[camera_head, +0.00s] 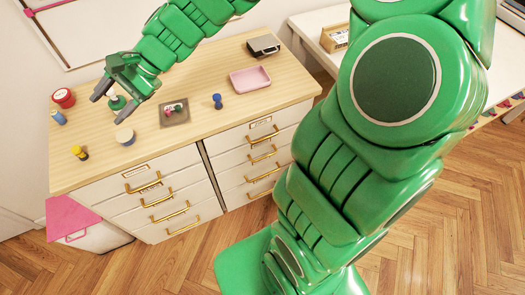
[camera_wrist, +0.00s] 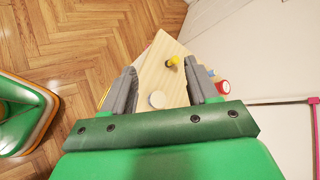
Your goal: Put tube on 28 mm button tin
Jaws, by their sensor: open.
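My gripper (camera_head: 118,92) is open above the left part of the wooden cabinet top. Its two grey fingers are spread in the wrist view (camera_wrist: 162,88), with nothing between them. A round tin with a pale lid (camera_head: 124,135) stands near the front edge; it also shows in the wrist view (camera_wrist: 157,99). A red round tin (camera_head: 63,97) is at the back left; it also shows in the wrist view (camera_wrist: 223,87). A small yellow and dark upright piece (camera_head: 79,153) is at the front left. A blue piece (camera_head: 58,117) stands near the red tin. I cannot tell which piece is the tube.
A green and white piece (camera_head: 117,103) stands partly hidden by the gripper. A small grey tray (camera_head: 183,118) holds red and green pieces. A blue knobbed piece (camera_head: 217,101), a pink tray (camera_head: 249,88) and a grey case (camera_head: 263,45) are farther right. Bare wood lies between.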

